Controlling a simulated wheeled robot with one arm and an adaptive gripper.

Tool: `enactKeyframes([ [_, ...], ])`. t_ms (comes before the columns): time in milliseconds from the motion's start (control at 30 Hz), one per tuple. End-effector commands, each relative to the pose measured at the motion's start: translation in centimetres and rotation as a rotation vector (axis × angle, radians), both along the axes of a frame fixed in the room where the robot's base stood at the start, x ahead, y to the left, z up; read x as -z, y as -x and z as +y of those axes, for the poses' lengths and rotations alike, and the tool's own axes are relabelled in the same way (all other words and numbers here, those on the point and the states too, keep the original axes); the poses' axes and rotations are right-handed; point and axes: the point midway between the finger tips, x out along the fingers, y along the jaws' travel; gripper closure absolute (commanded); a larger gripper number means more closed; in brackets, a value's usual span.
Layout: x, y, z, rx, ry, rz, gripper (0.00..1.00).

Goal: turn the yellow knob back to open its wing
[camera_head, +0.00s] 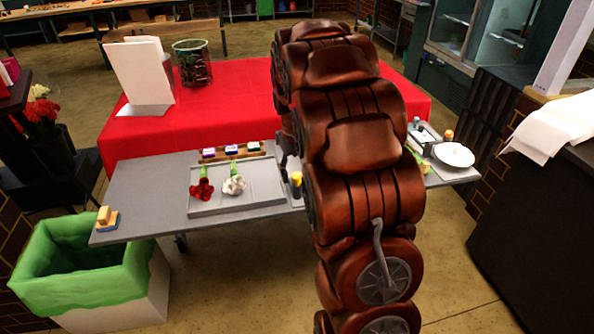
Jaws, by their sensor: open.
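A small upright piece with a yellow top and dark body (296,184) stands at the table edge, just left of my arm; it may be the yellow knob. A tan-orange block on a blue and white base (106,219) sits at the left end of the grey table (150,190). An orange-topped piece (448,135) stands on the right end section (456,175). I cannot tell from here how any wing is set. My large red-brown arm covers the middle of the table, and my gripper is hidden behind it.
A grey tray (240,206) holds red flowers (201,191) and white flowers (234,185). A red-covered table (230,110) stands behind. A green-lined bin (75,262) stands at front left. A white plate (454,154) lies at right. Floor in front is clear.

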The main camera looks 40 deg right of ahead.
Motion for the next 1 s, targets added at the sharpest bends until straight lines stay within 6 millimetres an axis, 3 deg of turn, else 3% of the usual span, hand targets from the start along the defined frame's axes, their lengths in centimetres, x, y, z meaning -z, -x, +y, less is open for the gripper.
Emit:
enactKeyframes([
  [367,0.60,0.08,0.01,0.000,-0.001,0.002,0.42],
  [900,0.58,0.06,-0.02,0.000,0.001,0.001,0.98],
  [1000,0.58,0.06,-0.02,-0.001,0.001,0.001,1.00],
])
